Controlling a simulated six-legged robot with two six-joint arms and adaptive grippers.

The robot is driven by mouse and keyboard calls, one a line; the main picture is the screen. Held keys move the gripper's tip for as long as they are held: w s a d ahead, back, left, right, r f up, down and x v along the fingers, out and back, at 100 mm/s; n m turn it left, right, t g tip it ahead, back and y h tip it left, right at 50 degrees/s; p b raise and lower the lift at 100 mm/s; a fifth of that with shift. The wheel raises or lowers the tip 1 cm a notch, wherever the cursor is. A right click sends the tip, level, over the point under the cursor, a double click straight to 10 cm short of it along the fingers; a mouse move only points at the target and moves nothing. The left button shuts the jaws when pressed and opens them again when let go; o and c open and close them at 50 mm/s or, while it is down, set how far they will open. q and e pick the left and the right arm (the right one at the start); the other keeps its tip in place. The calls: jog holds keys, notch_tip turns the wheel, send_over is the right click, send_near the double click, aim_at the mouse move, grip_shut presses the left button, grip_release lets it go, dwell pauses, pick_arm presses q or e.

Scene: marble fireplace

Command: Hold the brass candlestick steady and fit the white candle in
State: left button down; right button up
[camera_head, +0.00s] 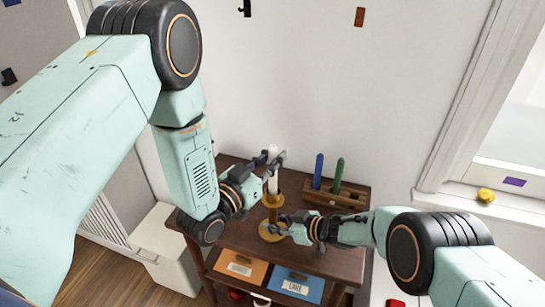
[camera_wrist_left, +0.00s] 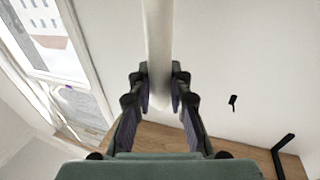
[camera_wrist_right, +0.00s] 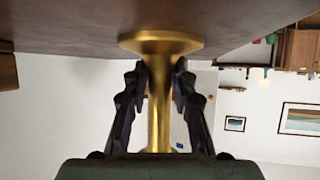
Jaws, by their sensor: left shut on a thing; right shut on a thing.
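The white candle (camera_head: 273,183) is upright in my left gripper (camera_head: 271,160). The left wrist view shows the candle (camera_wrist_left: 158,40) between the two fingers (camera_wrist_left: 160,88). The brass candlestick (camera_head: 273,202) stands upright on the dark wooden table (camera_head: 335,262), directly below the candle in the head view. I cannot tell whether the candle's lower end is inside the cup or just above it. My right gripper (camera_head: 284,228) is shut on the candlestick's stem, low down. In the right wrist view the stem (camera_wrist_right: 160,105) runs between the fingers (camera_wrist_right: 160,80), with the round base (camera_wrist_right: 160,42) against the tabletop.
A wooden rack (camera_head: 352,196) with a blue candle (camera_head: 318,170) and a green candle (camera_head: 338,175) stands behind, at the right. An orange box (camera_head: 240,268) and a blue box (camera_head: 298,284) sit on the shelf below. The front-right tabletop is bare.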

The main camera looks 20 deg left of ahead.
aim_at(272, 146)
jog(key=shift+s+f, duration=0.1)
jog(key=shift+f, duration=0.05)
jog(key=shift+c, duration=0.2)
pick_arm(q)
jog(key=c, duration=1.2)
grip_release()
jog(key=shift+o, duration=0.4)
jog(key=o, duration=0.4)
jog(key=shift+r, duration=0.1)
jog(key=shift+r, duration=2.9)
pick_arm(e)
jog(key=o, duration=1)
jog(key=shift+c, duration=0.2)
